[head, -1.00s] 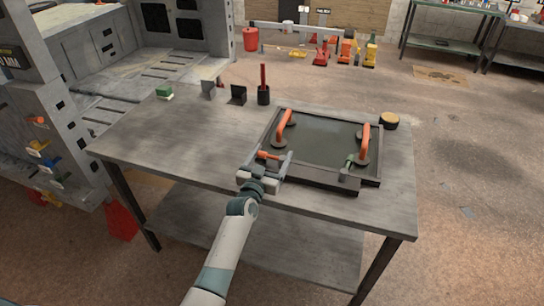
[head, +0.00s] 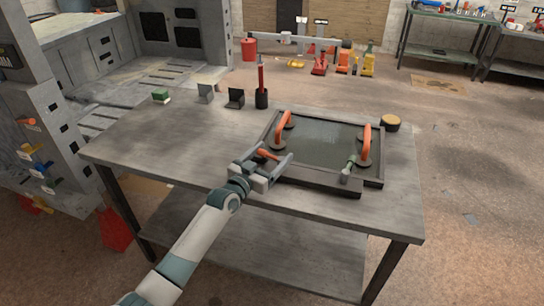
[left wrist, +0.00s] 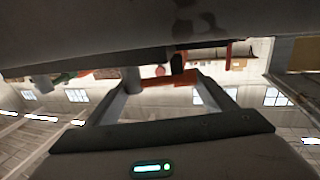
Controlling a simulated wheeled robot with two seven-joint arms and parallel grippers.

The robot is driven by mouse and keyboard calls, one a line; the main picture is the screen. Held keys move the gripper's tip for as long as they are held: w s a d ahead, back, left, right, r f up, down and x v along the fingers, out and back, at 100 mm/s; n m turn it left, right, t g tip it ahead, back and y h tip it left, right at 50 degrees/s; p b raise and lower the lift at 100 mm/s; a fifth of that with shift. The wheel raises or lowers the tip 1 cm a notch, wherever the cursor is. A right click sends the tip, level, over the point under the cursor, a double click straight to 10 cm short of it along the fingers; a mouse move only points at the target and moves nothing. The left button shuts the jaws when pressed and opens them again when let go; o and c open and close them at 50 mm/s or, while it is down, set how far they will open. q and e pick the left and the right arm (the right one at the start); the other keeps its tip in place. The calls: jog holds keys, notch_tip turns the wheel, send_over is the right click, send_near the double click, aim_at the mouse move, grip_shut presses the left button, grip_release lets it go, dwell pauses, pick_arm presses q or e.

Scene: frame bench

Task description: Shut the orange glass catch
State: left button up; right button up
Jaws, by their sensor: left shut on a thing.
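The orange glass catch (head: 267,154) is a short orange lever at the near left corner of a dark frame (head: 318,181) holding a glass pane (head: 325,137). My left gripper (head: 268,166) is at that corner, with its fingers closed on the lever. The lever also crosses between the fingers in the left wrist view (left wrist: 168,80). The lever lies slanted over the frame's corner; its pivot is hidden. My right gripper is out of view.
Two orange-handled suction cups (head: 365,142) stand on the glass. A round wooden-topped pot (head: 390,122) is right of the frame. A black holder with a red rod (head: 262,95), brackets (head: 236,97) and a green block (head: 160,96) line the table's back. The table's left part (head: 160,140) is clear.

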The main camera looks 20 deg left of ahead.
pick_arm(q)
jog(key=o, duration=1.4)
jog(key=shift+w+a+r, duration=0.1)
jog(key=shift+a+r, duration=0.25)
jog(key=shift+f, duration=0.2)
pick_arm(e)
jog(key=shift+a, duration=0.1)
pick_arm(q)
jog(key=shift+d+f, duration=0.1)
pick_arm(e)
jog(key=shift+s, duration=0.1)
pick_arm(q)
jog(key=shift+s+f, duration=0.1)
jog(key=shift+s, duration=0.5)
jog(key=shift+a+b+v, duration=0.2)
jog(key=shift+b+v, duration=1.2)
jog(key=shift+v, duration=6.8)
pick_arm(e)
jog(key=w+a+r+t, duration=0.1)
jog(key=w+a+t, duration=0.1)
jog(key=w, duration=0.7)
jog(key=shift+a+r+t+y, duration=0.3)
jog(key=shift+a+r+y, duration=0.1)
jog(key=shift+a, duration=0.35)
pick_arm(q)
jog(key=shift+c, duration=0.3)
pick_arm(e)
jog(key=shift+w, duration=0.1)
